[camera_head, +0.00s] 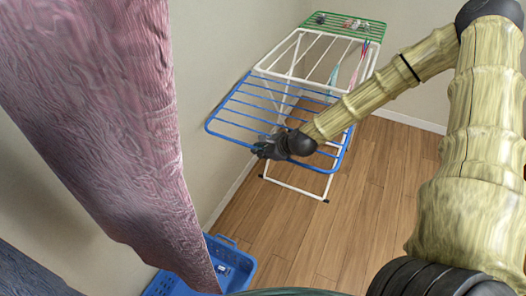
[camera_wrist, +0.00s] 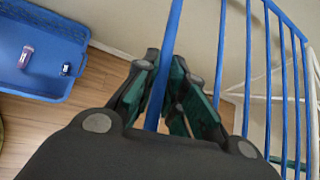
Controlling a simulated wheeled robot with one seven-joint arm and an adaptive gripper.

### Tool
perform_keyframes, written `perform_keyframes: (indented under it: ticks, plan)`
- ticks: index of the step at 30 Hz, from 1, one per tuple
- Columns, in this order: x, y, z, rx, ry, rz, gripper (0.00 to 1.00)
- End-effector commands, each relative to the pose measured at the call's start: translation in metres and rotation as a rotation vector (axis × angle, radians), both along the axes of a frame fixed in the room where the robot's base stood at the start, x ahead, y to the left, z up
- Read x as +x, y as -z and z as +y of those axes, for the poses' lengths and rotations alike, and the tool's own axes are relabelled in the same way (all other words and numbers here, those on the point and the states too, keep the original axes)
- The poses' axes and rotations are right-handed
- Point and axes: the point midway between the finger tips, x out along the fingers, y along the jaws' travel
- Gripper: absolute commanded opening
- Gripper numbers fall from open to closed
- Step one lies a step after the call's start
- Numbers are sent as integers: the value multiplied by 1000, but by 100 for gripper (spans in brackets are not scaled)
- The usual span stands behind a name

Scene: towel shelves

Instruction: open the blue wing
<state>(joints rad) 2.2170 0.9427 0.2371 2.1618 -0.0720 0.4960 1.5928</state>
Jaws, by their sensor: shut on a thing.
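The drying rack (camera_head: 300,60) stands by the wall, with a white frame, a green wing (camera_head: 345,24) at the far end and a blue wing (camera_head: 228,124) at the near end. The blue wing sticks out towards me, roughly level or slightly tilted. My gripper (camera_head: 262,150) is at the near edge of the blue wing. In the wrist view my gripper (camera_wrist: 163,95) is shut on a blue bar (camera_wrist: 173,25) of the wing, which runs between its fingers. More blue bars (camera_wrist: 248,60) show to the right.
A blue basket (camera_head: 228,262) stands on the wooden floor below; in the wrist view it (camera_wrist: 45,27) holds small items. A pink towel (camera_head: 110,110) hangs close at the left. Small cloths (camera_head: 358,65) hang on the rack's far part. Floor at the right is clear.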

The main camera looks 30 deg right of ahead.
Motion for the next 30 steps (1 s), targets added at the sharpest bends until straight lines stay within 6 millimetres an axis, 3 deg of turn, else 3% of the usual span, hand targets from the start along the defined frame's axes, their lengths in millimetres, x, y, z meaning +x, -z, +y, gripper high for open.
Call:
perform_keyframes:
  ticks: [3, 12, 30]
  plan:
    - [-1, -24, 0, 36, 4, 26, 0]
    - [-2, -48, 1, 94, 2, 72, 0]
    - [-1, -58, 0, 113, 5, 81, 0]
